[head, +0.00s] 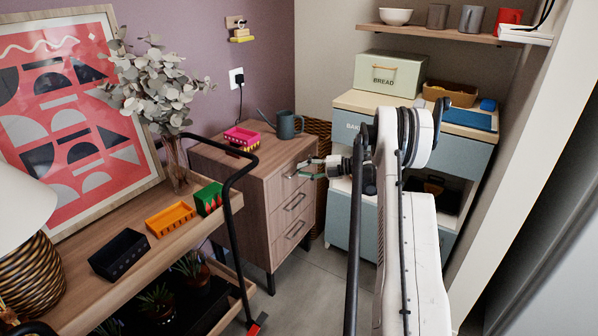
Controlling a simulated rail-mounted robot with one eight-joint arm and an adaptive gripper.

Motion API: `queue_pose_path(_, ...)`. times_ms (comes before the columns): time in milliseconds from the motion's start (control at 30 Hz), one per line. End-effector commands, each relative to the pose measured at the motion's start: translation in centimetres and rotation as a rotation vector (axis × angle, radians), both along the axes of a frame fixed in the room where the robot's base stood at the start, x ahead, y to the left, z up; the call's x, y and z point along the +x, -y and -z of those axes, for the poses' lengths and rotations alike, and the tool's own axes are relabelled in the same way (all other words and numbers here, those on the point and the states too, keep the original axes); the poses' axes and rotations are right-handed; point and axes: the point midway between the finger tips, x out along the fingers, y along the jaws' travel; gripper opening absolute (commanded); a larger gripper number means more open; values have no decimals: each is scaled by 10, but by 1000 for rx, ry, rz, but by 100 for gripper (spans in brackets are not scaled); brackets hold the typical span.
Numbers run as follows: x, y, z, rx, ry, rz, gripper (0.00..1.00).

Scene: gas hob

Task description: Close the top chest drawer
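The wooden chest (257,204) stands left of the middle, with several drawers stacked in its front. The top drawer (279,187) looks nearly flush with the fronts below; I cannot tell if a small gap is left. My gripper (307,168) is at the top drawer's front, by its handle. I cannot tell whether the fingers touch the handle, or whether they are open or shut, because they are small and seen from behind. My white arm partly hides the area to the right.
A trolley (150,262) with small boxes and a black handle is at the front left. A blue cabinet (340,212) stands right of the chest. Floor (307,280) is clear before the chest.

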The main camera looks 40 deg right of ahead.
Motion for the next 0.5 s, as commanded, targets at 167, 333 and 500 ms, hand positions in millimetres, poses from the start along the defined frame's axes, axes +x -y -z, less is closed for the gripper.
queue_pose_path(167,-27,25,-7,0,0,3,15)
queue_pose_path(333,-50,46,-13,0,-1,2,15)
queue_pose_path(500,-65,60,-17,0,0,1,15)
